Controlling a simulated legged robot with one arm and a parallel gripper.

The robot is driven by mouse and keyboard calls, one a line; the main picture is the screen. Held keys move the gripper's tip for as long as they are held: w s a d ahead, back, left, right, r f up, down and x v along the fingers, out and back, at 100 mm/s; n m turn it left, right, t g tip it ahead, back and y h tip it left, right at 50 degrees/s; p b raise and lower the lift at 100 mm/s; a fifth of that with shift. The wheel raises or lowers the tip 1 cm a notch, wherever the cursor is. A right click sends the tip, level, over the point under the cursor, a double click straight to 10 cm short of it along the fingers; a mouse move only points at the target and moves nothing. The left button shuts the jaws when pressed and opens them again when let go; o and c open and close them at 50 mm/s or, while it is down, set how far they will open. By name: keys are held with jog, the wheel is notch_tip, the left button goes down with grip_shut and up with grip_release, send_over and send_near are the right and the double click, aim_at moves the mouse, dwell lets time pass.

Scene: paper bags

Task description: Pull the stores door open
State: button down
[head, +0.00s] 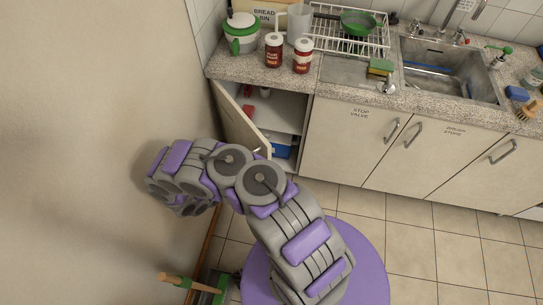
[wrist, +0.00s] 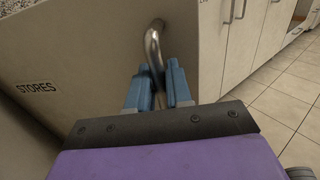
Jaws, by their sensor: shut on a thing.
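The stores door (wrist: 85,60) fills the left of the wrist view, with the word STORES on its face. Its curved metal handle (wrist: 152,45) stands between the two blue fingers of my gripper (wrist: 158,88), which is shut on it. In the head view the stores door (head: 237,112) is the leftmost cabinet door and stands ajar, swung out toward the wall. The open cabinet (head: 280,110) shows a shelf, with some items inside. My arm hides the lower part of the door, and my gripper is hidden there.
A plain wall (head: 90,100) is close on the left. The closed stop valve door (head: 352,145) and brush store door (head: 435,160) are to the right. A broom (head: 190,284) stands at lower left. The tiled floor (head: 430,240) at right is clear.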

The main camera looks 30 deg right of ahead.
jog(key=w+a, duration=0.1)
jog(key=a, duration=0.5)
jog(key=shift+w+a, duration=0.25)
jog(key=shift+a, duration=0.15)
jog(key=shift+r, duration=0.1)
jog(key=c, duration=1.4)
grip_release()
jog(key=shift+d, duration=0.1)
jog(key=shift+o, duration=0.8)
jog(key=shift+d, duration=0.25)
